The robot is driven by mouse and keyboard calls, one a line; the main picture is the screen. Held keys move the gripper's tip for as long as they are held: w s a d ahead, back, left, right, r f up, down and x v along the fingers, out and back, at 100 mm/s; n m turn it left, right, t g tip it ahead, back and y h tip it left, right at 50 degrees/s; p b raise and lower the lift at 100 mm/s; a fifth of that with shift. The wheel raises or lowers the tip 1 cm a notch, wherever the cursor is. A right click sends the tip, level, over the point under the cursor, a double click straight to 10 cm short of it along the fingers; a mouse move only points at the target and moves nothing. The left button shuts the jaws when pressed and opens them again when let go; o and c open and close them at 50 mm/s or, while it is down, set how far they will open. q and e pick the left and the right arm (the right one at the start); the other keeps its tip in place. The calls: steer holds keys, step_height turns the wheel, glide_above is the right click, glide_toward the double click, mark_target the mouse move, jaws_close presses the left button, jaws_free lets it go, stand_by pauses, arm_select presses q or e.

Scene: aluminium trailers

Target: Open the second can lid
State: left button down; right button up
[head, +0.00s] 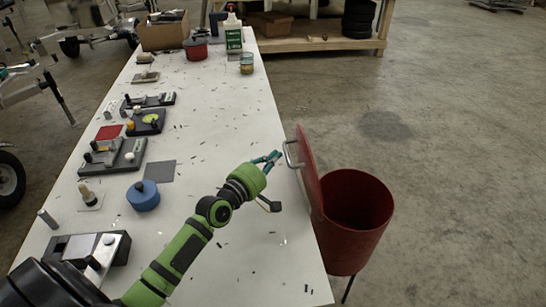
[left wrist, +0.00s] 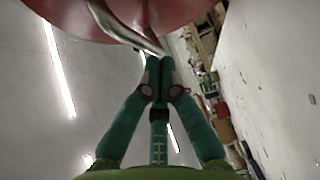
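A metal handle (head: 291,154) is on the lid's left face. My left gripper (head: 279,154) is just left of the handle, over the table edge. In the left wrist view its fingertips (left wrist: 160,64) are together with nothing visibly between them. The lid (left wrist: 190,12) and handle (left wrist: 122,30) show above the tips; I cannot tell if they touch. My right gripper is out of view.
The long white table (head: 215,120) carries a blue round pot (head: 143,195), a red pot (head: 196,49), a glass jar (head: 247,64) and several dark fixtures along its left side. A wooden shelf (head: 325,45) stands behind. The floor right of the can is clear.

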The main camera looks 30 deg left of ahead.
mark_target(299, 143)
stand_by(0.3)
arm_select(q)
steer(key=shift+m+g, duration=0.3)
steer(key=shift+g, duration=0.1)
steer(key=w+d+r+p, duration=0.1)
steer(key=p, duration=0.2)
steer(key=w+d+r+p, duration=0.1)
steer(key=d+p, duration=0.1)
steer(key=p, duration=0.1)
steer(key=shift+w+d+r, duration=0.1)
steer(key=shift+w+r, duration=0.1)
steer(key=shift+w, duration=0.05)
steer(key=shift+w+d+f, duration=0.1)
steer(key=shift+w+d, duration=0.1)
steer(key=shift+d, duration=0.1)
steer(key=shift+s+a, duration=0.1)
steer(key=shift+a, duration=0.05)
